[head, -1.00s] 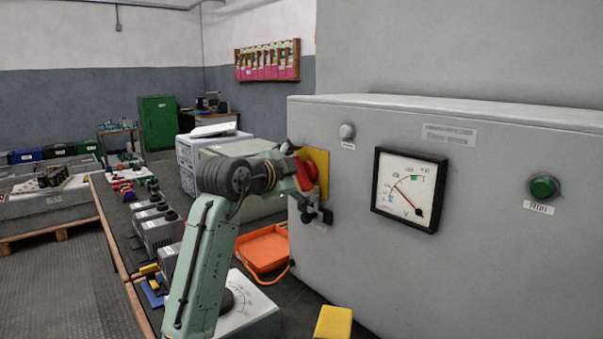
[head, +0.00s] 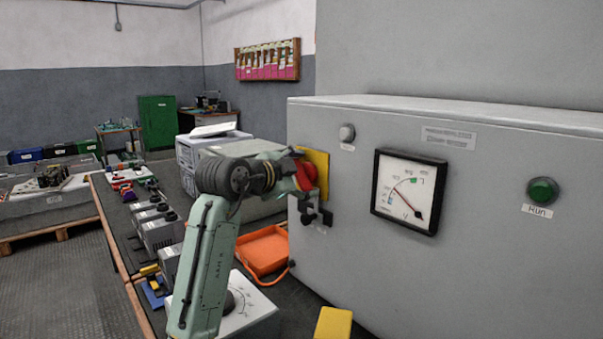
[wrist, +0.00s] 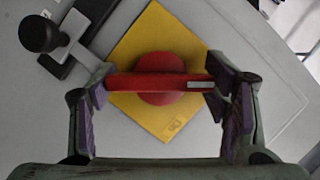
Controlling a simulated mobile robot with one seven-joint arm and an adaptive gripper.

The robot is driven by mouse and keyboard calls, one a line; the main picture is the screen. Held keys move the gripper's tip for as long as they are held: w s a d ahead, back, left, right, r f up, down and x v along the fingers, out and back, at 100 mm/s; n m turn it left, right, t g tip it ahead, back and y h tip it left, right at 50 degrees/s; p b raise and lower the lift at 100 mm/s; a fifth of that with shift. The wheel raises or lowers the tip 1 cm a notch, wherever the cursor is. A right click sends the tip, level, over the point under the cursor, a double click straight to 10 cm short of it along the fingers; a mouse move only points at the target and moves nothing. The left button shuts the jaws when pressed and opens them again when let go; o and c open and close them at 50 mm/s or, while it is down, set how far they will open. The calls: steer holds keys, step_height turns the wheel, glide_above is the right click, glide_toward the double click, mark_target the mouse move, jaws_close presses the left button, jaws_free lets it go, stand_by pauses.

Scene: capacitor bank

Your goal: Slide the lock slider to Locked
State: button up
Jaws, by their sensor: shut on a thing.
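A red rotary handle (wrist: 160,83) sits on a yellow square plate (wrist: 155,38) on the grey cabinet front. My gripper (wrist: 158,90) is shut on the handle's bar, with a finger at each end. In the head view my gripper (head: 302,178) is at the cabinet's left part, partly covering the red handle (head: 309,172). What looks like the lock slider, a black knob (wrist: 40,34) on a light arm over a dark track, is at the upper left in the wrist view, beside the plate. The slider (head: 308,217) also shows below the plate in the head view. Its label is not readable.
The cabinet (head: 480,270) also carries a dial gauge (head: 410,190), a grey knob (head: 347,132) and a green Run button (head: 543,190). An orange tray (head: 263,250) and a yellow block (head: 333,323) are on the bench below.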

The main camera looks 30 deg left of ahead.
steer(key=shift+r+n+p, duration=0.2)
steer(key=shift+n+p, duration=0.1)
steer(key=shift+f, duration=0.25)
steer(key=o, duration=1.2)
steer(key=shift+c, duration=0.2)
steer(key=v, duration=1.2)
steer(key=shift+r, duration=0.25)
steer(key=shift+a, duration=0.1)
